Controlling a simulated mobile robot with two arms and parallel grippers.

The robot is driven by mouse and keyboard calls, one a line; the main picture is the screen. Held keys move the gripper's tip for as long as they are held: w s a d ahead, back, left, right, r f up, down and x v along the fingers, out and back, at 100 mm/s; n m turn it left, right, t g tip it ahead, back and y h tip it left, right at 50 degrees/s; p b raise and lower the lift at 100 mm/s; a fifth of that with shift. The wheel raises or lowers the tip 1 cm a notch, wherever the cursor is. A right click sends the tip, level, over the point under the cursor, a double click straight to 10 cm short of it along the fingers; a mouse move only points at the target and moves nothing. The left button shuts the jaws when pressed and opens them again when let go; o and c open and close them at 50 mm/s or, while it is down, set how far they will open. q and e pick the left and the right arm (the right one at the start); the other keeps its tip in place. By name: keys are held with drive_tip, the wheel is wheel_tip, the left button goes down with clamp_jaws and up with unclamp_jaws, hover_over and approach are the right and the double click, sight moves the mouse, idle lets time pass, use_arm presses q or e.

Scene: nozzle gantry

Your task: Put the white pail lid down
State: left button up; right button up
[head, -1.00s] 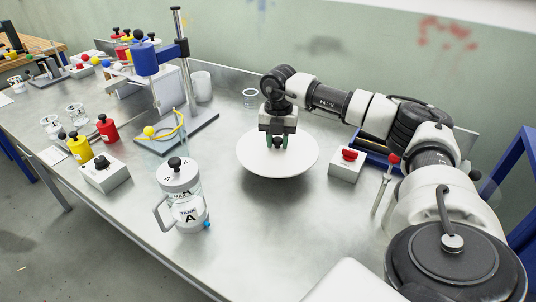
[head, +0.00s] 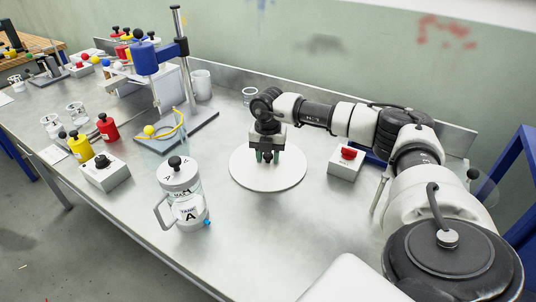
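The white pail lid (head: 287,177) is a flat round disc with a dark knob in its middle. It lies level at the table's centre, on or just above the metal top; I cannot tell if it touches. My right gripper (head: 266,158) points down over the lid, its green-tipped fingers on either side of the knob and shut on it. The fingers partly hide the knob. My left gripper is not in view.
A clear jug marked A (head: 186,205) stands left of the lid. A white box with a red button (head: 346,161) is to the right. The table (head: 265,230) is bare in front.

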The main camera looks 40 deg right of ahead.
drive_tip(key=shift+o, duration=1.4)
drive_tip(key=shift+r, duration=0.2)
wheel_tip(320, 180, up, 12)
